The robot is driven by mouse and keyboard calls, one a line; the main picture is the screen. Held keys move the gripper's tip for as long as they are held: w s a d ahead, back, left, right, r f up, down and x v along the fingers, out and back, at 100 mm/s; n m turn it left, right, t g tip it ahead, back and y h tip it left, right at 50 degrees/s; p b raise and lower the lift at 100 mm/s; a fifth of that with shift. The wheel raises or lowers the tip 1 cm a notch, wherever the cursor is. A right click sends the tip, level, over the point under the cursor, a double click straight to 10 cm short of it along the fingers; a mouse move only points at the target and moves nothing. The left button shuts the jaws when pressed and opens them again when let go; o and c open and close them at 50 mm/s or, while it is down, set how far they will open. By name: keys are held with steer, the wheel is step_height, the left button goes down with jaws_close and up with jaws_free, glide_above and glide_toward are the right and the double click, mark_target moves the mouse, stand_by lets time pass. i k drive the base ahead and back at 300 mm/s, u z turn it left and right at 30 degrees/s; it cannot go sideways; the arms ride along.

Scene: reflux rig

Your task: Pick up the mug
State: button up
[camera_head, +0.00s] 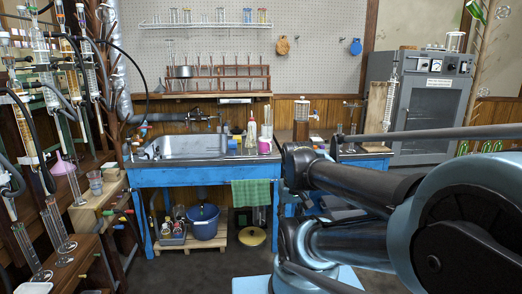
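A small pink cup (265,147), the likeliest mug in view, stands on the right end of the blue sink bench (180,177). It is beside several bottles, and I cannot make out its handle. My dark arm fills the right side of the view, and its links reach left to just right of the cup in the picture. No fingers of my gripper can be made out.
A steel sink (185,147) takes up the bench left of the cup. A green towel (250,193) hangs from the bench front, and a blue bucket (203,222) stands below. Glassware racks crowd the left. A grey oven (428,105) stands back right. Floor before the bench is clear.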

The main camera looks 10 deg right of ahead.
mark_target(265, 146)
steer(key=i, duration=0.95)
steer(key=z, duration=0.05)
